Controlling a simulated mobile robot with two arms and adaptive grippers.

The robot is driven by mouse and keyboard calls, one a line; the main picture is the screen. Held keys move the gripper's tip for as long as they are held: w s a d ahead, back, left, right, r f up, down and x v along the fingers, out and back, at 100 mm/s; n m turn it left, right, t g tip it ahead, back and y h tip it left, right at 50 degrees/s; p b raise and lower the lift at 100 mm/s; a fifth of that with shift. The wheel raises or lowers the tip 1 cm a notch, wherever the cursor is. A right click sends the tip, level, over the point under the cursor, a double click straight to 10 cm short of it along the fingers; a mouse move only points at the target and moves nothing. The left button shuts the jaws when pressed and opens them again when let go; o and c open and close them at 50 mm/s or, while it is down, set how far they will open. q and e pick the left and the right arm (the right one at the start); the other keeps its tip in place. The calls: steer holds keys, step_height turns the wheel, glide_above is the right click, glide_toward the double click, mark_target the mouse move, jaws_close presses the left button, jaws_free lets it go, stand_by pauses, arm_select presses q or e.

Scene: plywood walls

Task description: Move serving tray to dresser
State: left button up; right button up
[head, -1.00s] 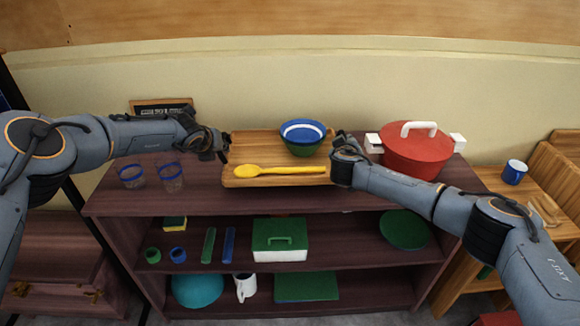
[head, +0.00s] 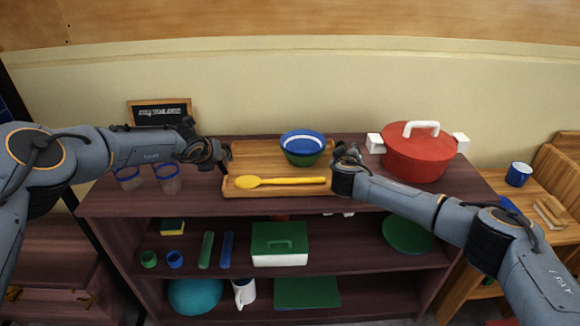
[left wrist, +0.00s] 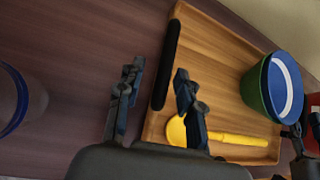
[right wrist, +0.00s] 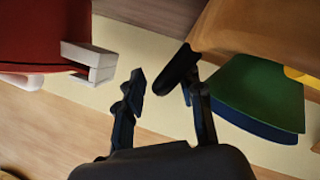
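The serving tray (head: 240,160) is light wood with black end handles, on top of the dark shelf unit. It carries a green-and-blue bowl (head: 303,147) and a yellow spoon (head: 280,182). My left gripper (head: 225,156) is at the tray's left end. In the left wrist view its fingers (left wrist: 158,80) are apart, with the black handle (left wrist: 165,65) between them. My right gripper (head: 345,152) is at the right end. In the right wrist view its fingers (right wrist: 163,85) are apart on either side of the other handle (right wrist: 178,68). I cannot clearly identify the dresser.
A red pot (head: 418,155) stands right of the tray, glasses (head: 167,178) to its left, a small chalkboard (head: 160,112) behind. Lower shelves hold several items. A dark drawer unit (head: 50,265) stands at lower left, a wooden table with a blue mug (head: 518,174) at right.

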arm_select(q)
steer(key=shift+d, duration=0.1)
arm_select(e)
steer(key=shift+a, duration=0.1)
arm_select(q)
steer(key=shift+s+r, duration=0.3)
steer(key=shift+r, duration=0.15)
arm_select(e)
steer(key=shift+w, duration=0.1)
arm_select(q)
steer(key=v, duration=1.1)
arm_select(e)
steer(key=v, duration=1.2)
arm_select(q)
steer(key=shift+s+f, duration=0.1)
steer(key=shift+f, duration=0.1)
